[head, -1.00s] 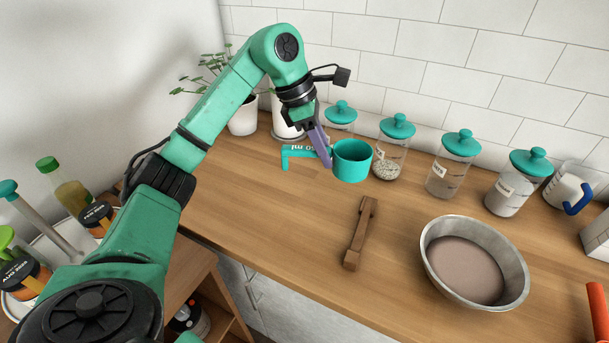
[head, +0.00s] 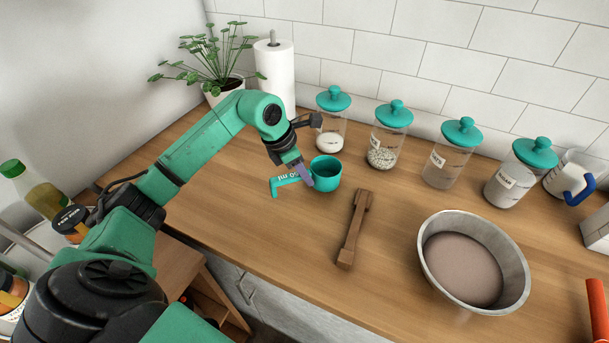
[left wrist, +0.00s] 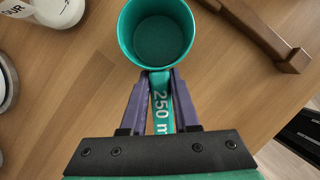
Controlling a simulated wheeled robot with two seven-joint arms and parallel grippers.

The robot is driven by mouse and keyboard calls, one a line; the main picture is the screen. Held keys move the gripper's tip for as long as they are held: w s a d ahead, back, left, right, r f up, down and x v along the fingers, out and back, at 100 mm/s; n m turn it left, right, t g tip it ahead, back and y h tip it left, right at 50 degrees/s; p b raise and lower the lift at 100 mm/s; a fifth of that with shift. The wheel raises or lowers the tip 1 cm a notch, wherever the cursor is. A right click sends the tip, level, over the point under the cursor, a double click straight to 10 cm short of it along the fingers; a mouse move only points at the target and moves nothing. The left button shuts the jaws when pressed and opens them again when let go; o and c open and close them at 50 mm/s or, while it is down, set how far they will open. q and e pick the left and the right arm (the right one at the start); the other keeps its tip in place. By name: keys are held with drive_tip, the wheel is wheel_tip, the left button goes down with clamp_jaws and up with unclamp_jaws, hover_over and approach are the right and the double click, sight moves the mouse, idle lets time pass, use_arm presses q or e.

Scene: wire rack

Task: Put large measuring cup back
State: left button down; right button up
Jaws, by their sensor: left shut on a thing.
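The large measuring cup (head: 326,174) is teal, with a flat handle (head: 287,180) marked in white. In the left wrist view the cup (left wrist: 157,35) is seen from above, empty, and its handle reads "250 m". My left gripper (head: 307,178) is shut on the handle close to the cup. Its purple fingers (left wrist: 160,80) lie on both sides of the handle. The cup is upright, low over or on the counter; I cannot tell whether it touches. My right gripper is not in view.
A brown wooden bar (head: 354,230) lies right of the cup on the wooden counter (head: 240,225). A metal bowl (head: 432,277) stands further right. Several teal-lidded jars (head: 388,140) line the back wall. A paper towel roll (head: 275,78) and plant (head: 215,60) stand behind my left arm.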

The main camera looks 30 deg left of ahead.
use_arm(q)
drive_tip(key=shift+s+f, duration=0.1)
drive_tip(key=shift+f, duration=0.85)
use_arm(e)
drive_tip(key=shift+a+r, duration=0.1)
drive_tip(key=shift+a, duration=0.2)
use_arm(q)
drive_tip(key=shift+f, duration=0.15)
drive_tip(key=c, duration=0.7)
unclamp_jaws()
drive_tip(key=shift+o, duration=0.2)
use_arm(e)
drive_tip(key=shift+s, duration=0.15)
